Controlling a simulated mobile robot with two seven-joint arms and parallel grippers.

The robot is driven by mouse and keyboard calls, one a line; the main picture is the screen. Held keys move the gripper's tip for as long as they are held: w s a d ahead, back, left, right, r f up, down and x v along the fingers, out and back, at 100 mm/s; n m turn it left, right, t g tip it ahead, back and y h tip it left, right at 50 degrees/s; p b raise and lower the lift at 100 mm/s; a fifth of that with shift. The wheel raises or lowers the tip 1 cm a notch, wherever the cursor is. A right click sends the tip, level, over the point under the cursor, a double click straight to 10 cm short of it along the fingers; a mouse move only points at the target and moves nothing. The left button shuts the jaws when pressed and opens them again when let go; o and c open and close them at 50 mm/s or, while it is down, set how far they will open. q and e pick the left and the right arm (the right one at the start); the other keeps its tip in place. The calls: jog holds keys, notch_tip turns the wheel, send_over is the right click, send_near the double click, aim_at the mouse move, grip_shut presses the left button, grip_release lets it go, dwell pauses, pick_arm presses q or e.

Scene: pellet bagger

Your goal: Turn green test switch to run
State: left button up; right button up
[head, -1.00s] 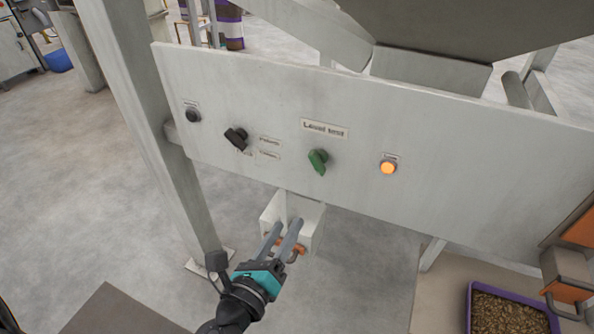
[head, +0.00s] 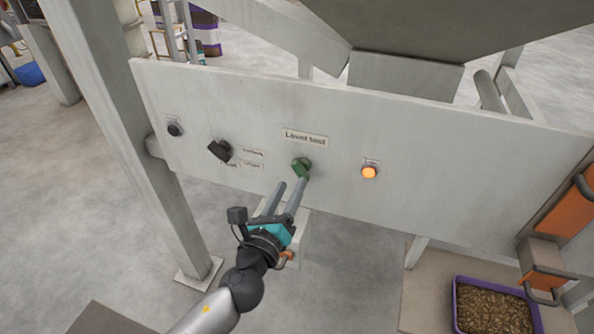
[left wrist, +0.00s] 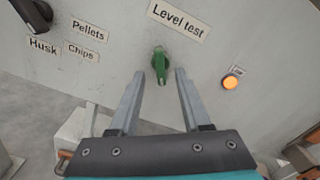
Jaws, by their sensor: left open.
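The green test switch (head: 301,168) sits on the pale panel under the label "Level test" (head: 305,138). In the left wrist view the green switch (left wrist: 159,64) shows between and just beyond the fingertips, its handle pointing roughly down. My left gripper (head: 291,183) is open, its fingers reaching up towards the switch from below. In the left wrist view the left gripper (left wrist: 160,75) has a finger on each side of the switch, with gaps visible on both sides. The right gripper is not in view.
A black selector (head: 219,151) with labels "Pellets", "Chips" and "Husk" is left of the switch. A black button (head: 174,130) is farther left. A lit orange lamp (head: 370,172) is to the right. A purple tray (head: 457,300) of pellets stands low at the right.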

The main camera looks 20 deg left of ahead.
aim_at(297, 173)
pick_arm(q)
jog(key=shift+w+d, duration=0.15)
jog(key=shift+w, duration=2.4)
grip_shut()
